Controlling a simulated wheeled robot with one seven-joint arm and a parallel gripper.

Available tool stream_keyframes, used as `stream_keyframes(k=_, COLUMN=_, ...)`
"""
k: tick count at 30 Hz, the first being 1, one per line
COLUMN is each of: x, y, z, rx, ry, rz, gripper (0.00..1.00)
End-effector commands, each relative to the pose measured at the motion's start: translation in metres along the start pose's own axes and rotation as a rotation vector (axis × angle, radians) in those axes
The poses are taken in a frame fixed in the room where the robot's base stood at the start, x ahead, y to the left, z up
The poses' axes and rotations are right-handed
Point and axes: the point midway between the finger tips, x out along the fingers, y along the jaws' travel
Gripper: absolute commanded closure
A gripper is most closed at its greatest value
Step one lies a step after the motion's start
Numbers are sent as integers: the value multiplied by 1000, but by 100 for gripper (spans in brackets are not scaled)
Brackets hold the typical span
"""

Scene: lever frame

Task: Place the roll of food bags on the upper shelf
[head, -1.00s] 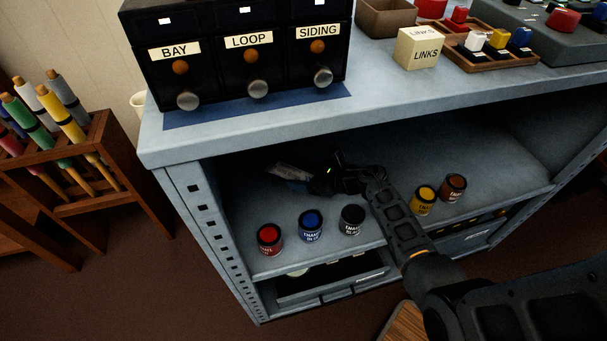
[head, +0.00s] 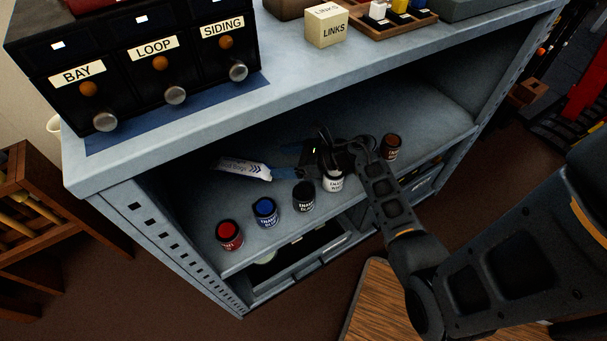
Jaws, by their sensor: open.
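The roll of food bags (head: 241,168), a white tube with blue lettering and a blue end, lies on its side on the upper shelf (head: 358,123) of the grey-blue cabinet, toward the left and behind the paint tins. My gripper (head: 312,153) is inside the same shelf bay, to the right of the roll. Its jaws are open and apart from the roll. The fingers are dark and partly hard to make out against the shadow.
Paint tins stand along the shelf's front: red (head: 229,235), blue (head: 265,212), black (head: 304,197), white (head: 333,180) and brown (head: 391,147). My forearm passes over the front edge among them. The cabinet top (head: 330,55) hangs above. A lower bay (head: 300,255) is below.

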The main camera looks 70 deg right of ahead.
Motion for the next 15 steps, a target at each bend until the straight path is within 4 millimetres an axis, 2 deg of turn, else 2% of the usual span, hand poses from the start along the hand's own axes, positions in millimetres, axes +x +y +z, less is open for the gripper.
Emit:
stream_keyframes(k=5, x=0, y=4, z=1, rx=12, ry=-8, rz=2, gripper=22)
stream_keyframes(k=8, x=2, y=27, z=8, rx=80, ry=-56, rz=9, gripper=22)
stream_keyframes(k=11, x=1, y=70, z=24, rx=238, ry=-151, rz=27, gripper=22)
stream_keyframes(k=15, x=-20, y=140, z=54, rx=580, ry=-310, rz=80, gripper=22)
